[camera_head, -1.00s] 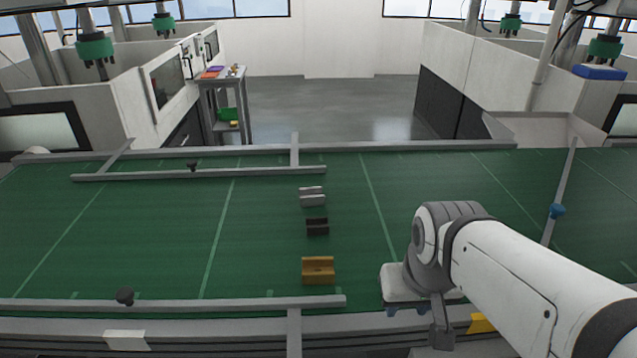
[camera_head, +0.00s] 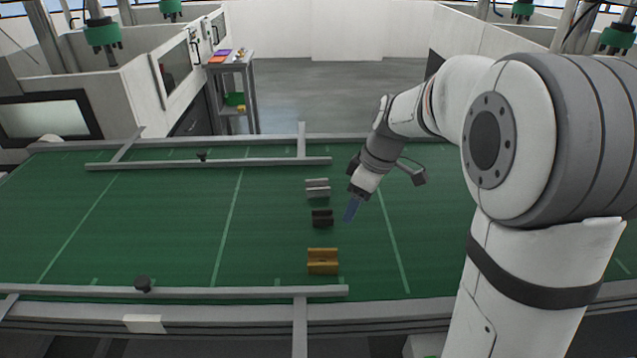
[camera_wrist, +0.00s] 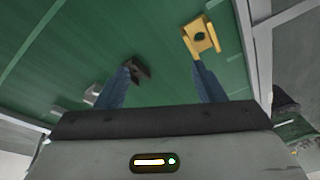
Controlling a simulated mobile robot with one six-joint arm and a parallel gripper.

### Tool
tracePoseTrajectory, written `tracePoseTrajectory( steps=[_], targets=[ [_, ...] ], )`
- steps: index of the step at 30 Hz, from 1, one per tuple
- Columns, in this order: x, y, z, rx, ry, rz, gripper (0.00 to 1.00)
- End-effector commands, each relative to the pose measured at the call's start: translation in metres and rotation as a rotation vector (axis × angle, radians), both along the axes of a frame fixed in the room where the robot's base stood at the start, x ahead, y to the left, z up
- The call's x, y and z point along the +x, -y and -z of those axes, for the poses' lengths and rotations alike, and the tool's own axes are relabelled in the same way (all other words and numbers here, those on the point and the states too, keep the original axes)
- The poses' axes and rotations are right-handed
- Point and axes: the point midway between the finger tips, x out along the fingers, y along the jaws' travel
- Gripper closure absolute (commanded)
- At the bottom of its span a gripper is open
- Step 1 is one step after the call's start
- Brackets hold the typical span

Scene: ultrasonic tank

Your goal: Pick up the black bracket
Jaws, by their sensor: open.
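The black bracket (camera_head: 322,218) lies on the green conveyor belt, between a grey bracket (camera_head: 317,188) behind it and an orange-yellow bracket (camera_head: 323,261) in front. My gripper (camera_head: 351,209) is just to the right of the black bracket in the head view, above the belt. In the wrist view my gripper (camera_wrist: 163,82) has its two blue fingers spread wide with nothing between them. There the black bracket (camera_wrist: 138,70) shows close by the left fingertip, partly behind it. The orange-yellow bracket (camera_wrist: 201,38) shows beyond the right fingertip, and the grey bracket (camera_wrist: 93,94) is left of the left finger.
Grey guide rails run along the far (camera_head: 215,163) and near (camera_head: 215,292) sides of the belt. The belt (camera_head: 160,225) is bare to the left of the brackets. A small shelf cart (camera_head: 228,64) stands beyond the belt.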

Motion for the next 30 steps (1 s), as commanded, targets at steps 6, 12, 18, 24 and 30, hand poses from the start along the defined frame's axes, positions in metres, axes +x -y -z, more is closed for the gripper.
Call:
tracePoseTrajectory(
  steps=[6,12,18,24,30],
  targets=[
    [0.068,-0.021,0.021,0.08,0.052,-0.353,0.37],
    [0.094,-0.03,0.035,0.118,0.092,-0.503,0.37],
    [0.096,-0.038,0.053,0.123,0.097,-0.526,0.37],
    [0.093,-0.048,0.073,0.123,0.095,-0.523,0.37],
    [0.092,-0.059,0.1,0.122,0.096,-0.521,0.37]
  ],
)
